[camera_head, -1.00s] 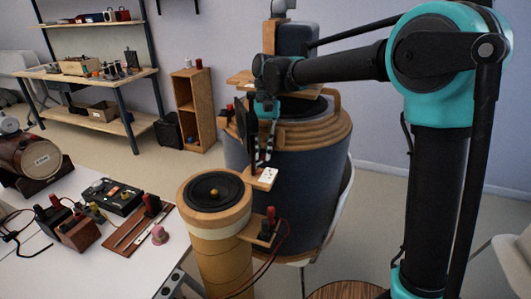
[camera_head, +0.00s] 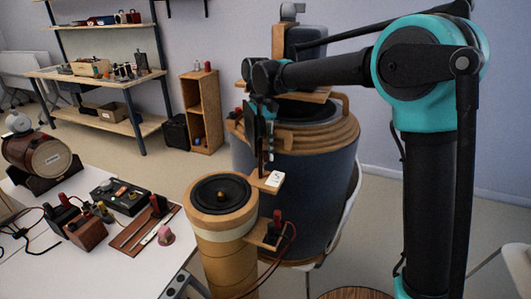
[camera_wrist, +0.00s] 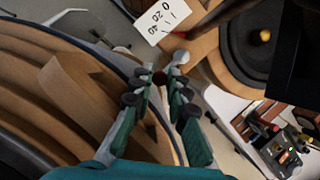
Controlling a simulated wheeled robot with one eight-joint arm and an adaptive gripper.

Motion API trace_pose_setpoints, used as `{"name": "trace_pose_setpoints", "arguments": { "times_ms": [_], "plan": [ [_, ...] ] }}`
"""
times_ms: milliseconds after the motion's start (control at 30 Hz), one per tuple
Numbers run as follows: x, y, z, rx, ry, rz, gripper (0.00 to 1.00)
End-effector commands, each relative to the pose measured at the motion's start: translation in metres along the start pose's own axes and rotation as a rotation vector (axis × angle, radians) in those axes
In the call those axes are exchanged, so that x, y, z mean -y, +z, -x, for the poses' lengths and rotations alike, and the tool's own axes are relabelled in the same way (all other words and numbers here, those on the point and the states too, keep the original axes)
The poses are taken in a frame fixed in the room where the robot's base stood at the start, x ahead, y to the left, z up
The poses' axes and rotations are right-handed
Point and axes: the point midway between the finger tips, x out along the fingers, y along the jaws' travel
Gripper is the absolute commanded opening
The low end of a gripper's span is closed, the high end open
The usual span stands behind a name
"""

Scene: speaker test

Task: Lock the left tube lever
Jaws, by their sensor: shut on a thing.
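The left tube (camera_head: 228,250) is tan with a wooden rim and a black round top with a yellow centre knob. A wooden ledge with a white scale card (camera_head: 274,179) projects from its upper right side; the card shows in the wrist view (camera_wrist: 162,20). My gripper (camera_wrist: 164,66) has green fingers, closed around a small dark brown round end (camera_wrist: 160,78), apparently the lever's. The rest of the lever is mostly hidden. In the head view, my gripper stands above and behind the ledge, partly covered by a dark upright plate.
A large dark blue tube (camera_head: 300,180) with stacked wooden rings stands close behind my gripper. A lower ledge with red and black terminals (camera_head: 274,226) and cables is on the left tube. A white table (camera_head: 105,250) with instruments is at left.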

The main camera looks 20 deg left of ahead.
Motion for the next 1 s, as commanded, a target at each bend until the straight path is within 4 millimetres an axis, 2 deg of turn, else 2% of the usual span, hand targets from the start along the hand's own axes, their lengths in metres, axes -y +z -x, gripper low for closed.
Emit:
{"name": "trace_pose_setpoints", "arguments": {
  "times_ms": [233,267,400,433,1000],
  "plan": [
    [0.0004,-0.0002,0.0003,0.000,-0.001,0.000,0.00],
    [0.0004,-0.0002,0.0003,0.000,-0.001,0.000,0.18],
    [0.0004,-0.0002,0.0002,0.000,-0.001,0.000,0.35],
    [0.0004,-0.0002,0.0002,0.000,-0.001,0.000,0.36],
    [-0.0022,0.0008,-0.0005,-0.001,-0.021,-0.048,0.36]
  ]
}}
